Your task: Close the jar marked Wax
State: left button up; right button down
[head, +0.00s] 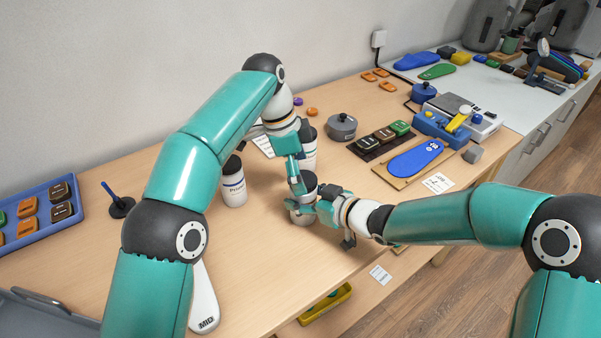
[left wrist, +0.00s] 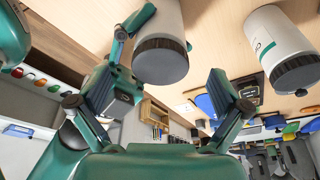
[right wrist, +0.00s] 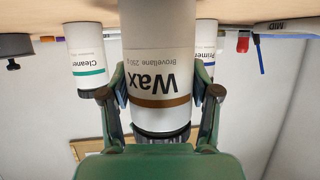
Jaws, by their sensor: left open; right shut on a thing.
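The Wax jar (head: 303,216) stands upright on the table near the front edge. In the right wrist view the jar (right wrist: 158,75) appears upside down, with its Wax label and brown band facing me. My right gripper (right wrist: 163,95) is shut on its body, one finger on each side. A dark ribbed lid (left wrist: 160,62) with a grey top sits on the jar's mouth; I cannot tell how tightly. My left gripper (left wrist: 168,95) is open above the jar, its fingers spread to either side of the lid and apart from it. In the head view the left gripper (head: 297,180) partly hides the jar.
The Primer jar (head: 234,185) stands left of the Wax jar. The Cleaner jar (head: 309,150) stands close behind it, partly hidden by my left arm. A grey pot (head: 341,127) and a board with a blue insole (head: 415,158) lie further right. The table front is mostly clear.

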pick_arm(q)
jog(key=shift+v, duration=1)
jog(key=a, duration=1.2)
jog(key=shift+r, duration=0.2)
jog(key=shift+a, duration=0.1)
pick_arm(e)
jog(key=shift+c, duration=0.9)
grip_release()
jog(key=v, duration=1.2)
jog(key=shift+f, duration=0.1)
